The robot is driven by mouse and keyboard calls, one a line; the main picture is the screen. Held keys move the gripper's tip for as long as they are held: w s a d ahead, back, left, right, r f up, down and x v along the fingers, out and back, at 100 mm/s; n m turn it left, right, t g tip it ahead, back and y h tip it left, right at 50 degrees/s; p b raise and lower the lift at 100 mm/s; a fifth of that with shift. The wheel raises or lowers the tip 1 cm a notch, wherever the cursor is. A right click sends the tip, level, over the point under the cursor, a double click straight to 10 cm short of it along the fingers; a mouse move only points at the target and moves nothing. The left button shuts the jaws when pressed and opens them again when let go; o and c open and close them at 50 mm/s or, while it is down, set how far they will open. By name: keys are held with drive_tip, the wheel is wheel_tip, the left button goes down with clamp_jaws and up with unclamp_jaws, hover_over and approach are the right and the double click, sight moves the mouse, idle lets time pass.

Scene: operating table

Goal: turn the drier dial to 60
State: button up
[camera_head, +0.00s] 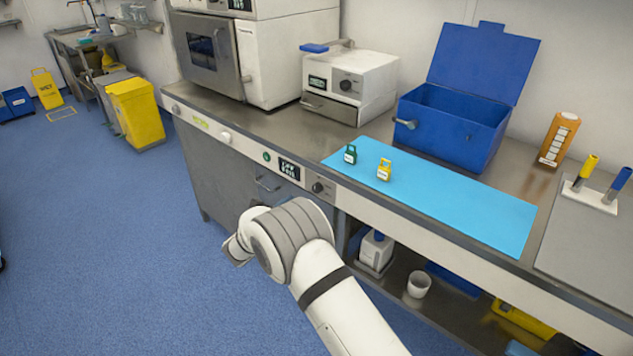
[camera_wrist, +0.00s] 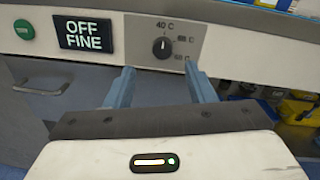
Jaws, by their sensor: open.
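The drier dial (camera_wrist: 162,47) is a small black knob on a grey panel in the wrist view, and it shows on the counter's front edge in the head view (camera_head: 317,187). Its white mark points about straight up, toward the "40 C" label. Labels to its right are too small to read fully. A black display (camera_wrist: 86,35) to its left reads "OFF FINE". My gripper (camera_wrist: 158,70) is open and empty, its blue-grey fingertips just below and to either side of the dial in the picture. I see no contact. In the head view my arm hides the fingers.
A green button (camera_head: 267,157) sits left of the display (camera_head: 289,170), above a drawer handle (camera_head: 267,184). On the counter above are a blue mat (camera_head: 450,205) with two small tagged items, an open blue box (camera_head: 455,130) and a white device (camera_head: 350,80).

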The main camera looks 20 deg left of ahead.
sight(315, 190)
drive_tip(key=x, duration=0.7)
drive_tip(key=shift+w+d+f, duration=0.1)
drive_tip(key=shift+w+d, duration=0.1)
drive_tip(key=shift+d, duration=0.05)
drive_tip(key=shift+c, duration=0.2)
drive_tip(key=c, duration=0.9)
